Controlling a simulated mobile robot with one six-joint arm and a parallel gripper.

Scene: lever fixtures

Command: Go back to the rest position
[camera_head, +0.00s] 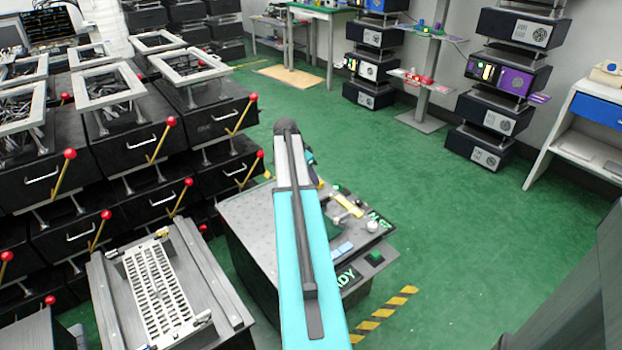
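My teal arm link (300,250) reaches up the middle of the view and ends at a dark rounded joint. My gripper does not show; the arm may be hiding it. A lever console (250,225) with a grey top stands behind and below the arm. On its right part are a yellow handle (347,205), a pale round knob (372,227), a green button (375,257) and lettering that seems to read "READY". The arm covers the middle of the console, so contact with it cannot be told.
Stacked black drawer units with red-knobbed yellow levers (161,140) fill the left. A white slotted rack (160,290) lies on a grey bench at lower left. Open green floor (455,235) is at right, with a yellow-black stripe (385,314). A white-and-blue desk (590,110) stands far right.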

